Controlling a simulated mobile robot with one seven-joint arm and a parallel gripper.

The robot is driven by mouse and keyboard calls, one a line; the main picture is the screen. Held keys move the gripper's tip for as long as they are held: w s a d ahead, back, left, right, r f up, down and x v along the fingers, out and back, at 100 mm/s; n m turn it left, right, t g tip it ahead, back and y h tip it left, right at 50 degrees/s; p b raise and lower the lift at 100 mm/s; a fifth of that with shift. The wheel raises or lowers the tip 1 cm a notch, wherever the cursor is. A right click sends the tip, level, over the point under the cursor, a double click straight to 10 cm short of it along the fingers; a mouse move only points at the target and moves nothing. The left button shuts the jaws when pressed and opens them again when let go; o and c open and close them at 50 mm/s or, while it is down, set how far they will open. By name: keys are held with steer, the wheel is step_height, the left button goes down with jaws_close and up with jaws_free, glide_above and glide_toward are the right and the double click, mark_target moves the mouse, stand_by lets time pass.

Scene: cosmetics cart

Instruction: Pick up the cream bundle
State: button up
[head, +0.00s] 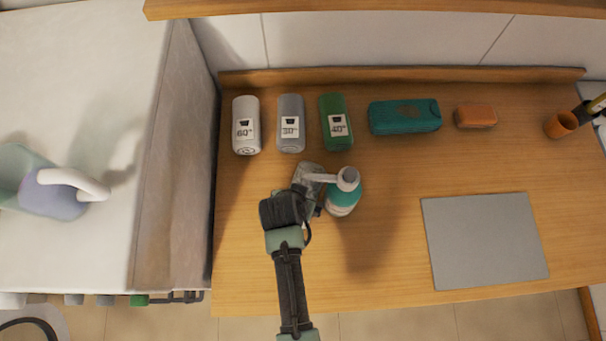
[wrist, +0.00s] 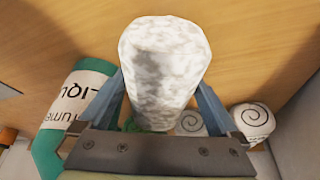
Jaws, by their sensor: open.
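The cream bundle (head: 246,125) is most likely the pale roll with a "60" label, leftmost of three rolls at the back of the wooden top. In the wrist view a pale roll with a spiral end (wrist: 252,120) at the right appears to be the same one. My gripper (wrist: 163,88) is open, with one finger on each side of a white-grey marbled cylinder (wrist: 165,65). I cannot tell whether the fingers touch it. In the head view my gripper (head: 311,192) is in front of the rolls, partly hiding this cylinder (head: 308,172).
A teal-and-white pump bottle (head: 343,194) stands close to the right of my gripper. A grey roll (head: 291,124) and green roll (head: 337,122) lie beside the cream one. A teal case (head: 404,117), orange block (head: 475,117) and grey mat (head: 484,240) are farther right.

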steer(key=c, duration=1.2)
steer(key=shift+c, duration=0.8)
steer(key=shift+r, duration=0.1)
